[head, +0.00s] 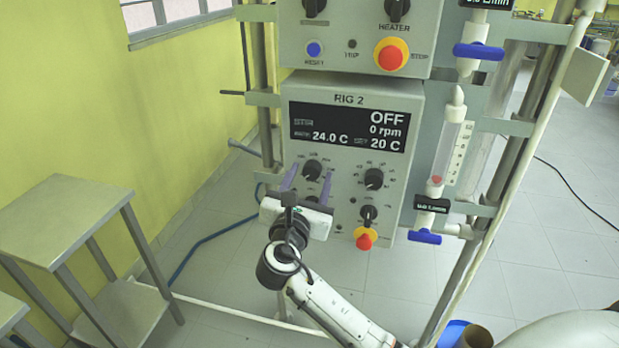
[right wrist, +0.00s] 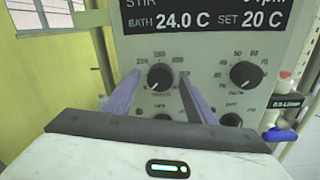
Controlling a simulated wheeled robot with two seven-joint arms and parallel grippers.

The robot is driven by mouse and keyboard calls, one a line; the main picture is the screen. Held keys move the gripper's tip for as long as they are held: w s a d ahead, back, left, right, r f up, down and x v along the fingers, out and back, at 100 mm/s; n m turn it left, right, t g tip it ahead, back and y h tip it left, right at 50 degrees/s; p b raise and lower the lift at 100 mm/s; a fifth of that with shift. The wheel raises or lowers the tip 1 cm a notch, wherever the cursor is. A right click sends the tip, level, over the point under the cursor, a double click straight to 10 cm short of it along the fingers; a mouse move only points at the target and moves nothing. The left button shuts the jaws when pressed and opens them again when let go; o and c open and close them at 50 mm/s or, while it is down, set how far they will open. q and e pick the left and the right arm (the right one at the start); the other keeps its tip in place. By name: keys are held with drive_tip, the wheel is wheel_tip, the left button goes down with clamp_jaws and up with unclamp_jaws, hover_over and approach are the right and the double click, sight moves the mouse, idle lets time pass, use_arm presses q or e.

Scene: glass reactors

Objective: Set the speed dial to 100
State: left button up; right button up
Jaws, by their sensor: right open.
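The speed dial (head: 312,169) is a round black knob at the left of the RIG 2 panel (head: 350,113). In the right wrist view the dial (right wrist: 160,77) has scale numbers around its top, among them 150. The display (head: 348,127) reads OFF, 0 rpm, 24.0 C and 20 C. My left gripper is not in view.
A second black dial (head: 374,178) sits to the right, with a black switch (head: 368,212) and a red and yellow stop button (head: 365,238) below. A flowmeter (head: 452,150) with blue valves stands right of the panel. A grey table (head: 65,215) stands at left.

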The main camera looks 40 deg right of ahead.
drive_tip(key=c, duration=1)
drive_tip(key=shift+c, duration=0.2)
